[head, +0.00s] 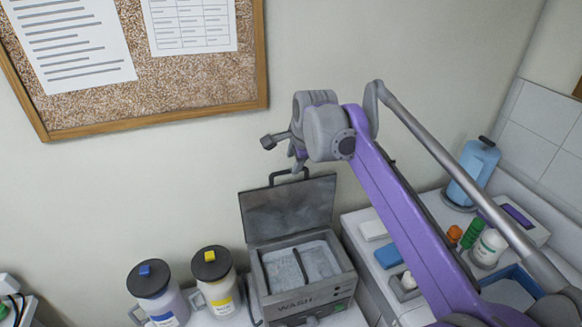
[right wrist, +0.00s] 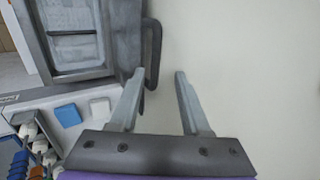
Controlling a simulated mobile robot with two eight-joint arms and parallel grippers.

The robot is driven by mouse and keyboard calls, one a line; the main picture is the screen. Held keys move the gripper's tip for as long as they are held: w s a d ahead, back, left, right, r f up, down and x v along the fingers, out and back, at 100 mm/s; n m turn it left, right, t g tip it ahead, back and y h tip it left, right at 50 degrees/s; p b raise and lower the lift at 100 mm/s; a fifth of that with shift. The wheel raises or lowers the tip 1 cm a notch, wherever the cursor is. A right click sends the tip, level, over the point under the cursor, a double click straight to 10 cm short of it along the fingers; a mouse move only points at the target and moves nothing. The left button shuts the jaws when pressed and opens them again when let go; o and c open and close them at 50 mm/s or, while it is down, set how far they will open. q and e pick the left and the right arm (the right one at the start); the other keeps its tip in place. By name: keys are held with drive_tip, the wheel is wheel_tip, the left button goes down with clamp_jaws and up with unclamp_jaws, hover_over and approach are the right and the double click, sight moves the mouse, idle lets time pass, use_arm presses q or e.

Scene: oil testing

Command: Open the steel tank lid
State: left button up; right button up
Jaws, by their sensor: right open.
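The steel tank (head: 305,290), marked WASH, stands on the counter with its dark lid (head: 290,208) raised upright at the back, so its pale inside shows. The lid's handle (head: 289,174) is at the lid's top edge. My right gripper (head: 283,153) is open and empty just above the handle. In the right wrist view the handle (right wrist: 154,50) lies beside and partly beyond the left fingertip of my right gripper (right wrist: 158,74); I cannot tell whether they touch. The tank (right wrist: 78,40) also shows there at upper left. My left gripper is not in view.
Two lidded jugs, one blue-marked (head: 157,292) and one yellow-marked (head: 215,283), stand left of the tank. On the right are a blue block (head: 388,256), a white block (head: 373,230) and a blue bottle (head: 473,172). The wall is close behind.

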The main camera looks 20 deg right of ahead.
drive_tip(key=shift+v, duration=2.15)
drive_tip(key=s+a+f+n, duration=0.3)
drive_tip(key=s+f+n, duration=1.5)
drive_tip(key=s+f, duration=0.6)
drive_tip(key=s, duration=0.3)
drive_tip(key=shift+f, duration=0.4)
